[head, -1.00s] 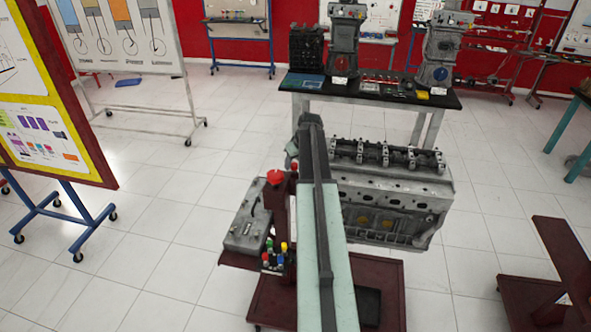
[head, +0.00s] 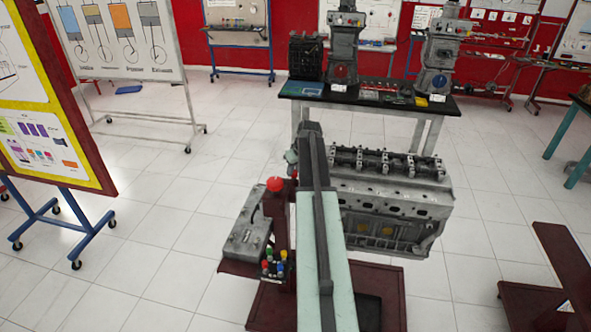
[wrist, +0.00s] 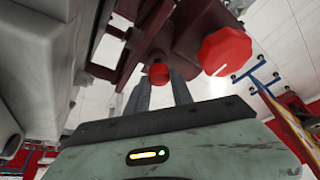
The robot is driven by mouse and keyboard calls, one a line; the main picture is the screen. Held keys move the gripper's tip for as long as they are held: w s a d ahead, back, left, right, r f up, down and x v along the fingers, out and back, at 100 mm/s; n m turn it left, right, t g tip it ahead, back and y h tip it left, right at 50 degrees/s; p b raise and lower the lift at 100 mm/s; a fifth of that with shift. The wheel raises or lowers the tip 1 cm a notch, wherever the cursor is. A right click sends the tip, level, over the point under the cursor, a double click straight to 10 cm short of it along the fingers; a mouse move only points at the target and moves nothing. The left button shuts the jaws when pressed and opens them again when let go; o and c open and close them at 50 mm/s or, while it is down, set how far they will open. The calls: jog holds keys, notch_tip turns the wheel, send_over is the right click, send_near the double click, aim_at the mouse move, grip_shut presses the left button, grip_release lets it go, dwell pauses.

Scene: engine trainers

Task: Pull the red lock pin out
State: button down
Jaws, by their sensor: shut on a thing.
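The red lock pin (wrist: 158,73) shows its round red end in the wrist view, between the tips of my gripper's fingers. My gripper (wrist: 160,84) is shut on it with two dark fingers. The pin's shaft and the hole around it are hidden. In the head view my arm covers the pin and the fingers. The pin sits by a dark red stand (head: 270,300) that carries a grey engine (head: 390,205). I cannot tell how far the pin is out.
A larger red knob (wrist: 226,52) is close to the right of the pin; it also shows in the head view (head: 275,184). A grey box (head: 245,228) and several coloured knobs (head: 273,265) sit left of my arm. A workbench (head: 420,103) stands behind. Open floor lies left.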

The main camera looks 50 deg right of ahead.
jog(key=shift+r, duration=0.1)
dwell(0.8)
notch_tip(320, 180, up, 4)
jog(key=p, duration=0.4)
jog(key=shift+r+p, duration=0.25)
jog(key=shift+p, duration=0.15)
jog(key=shift+w+f, duration=0.15)
jog(key=shift+f, duration=0.05)
jog(key=c, duration=1.1)
grip_release()
jog(key=shift+r, duration=0.1)
jog(key=p+v, duration=0.7)
jog(key=shift+s+r, duration=0.3)
jog(key=shift+r, duration=0.05)
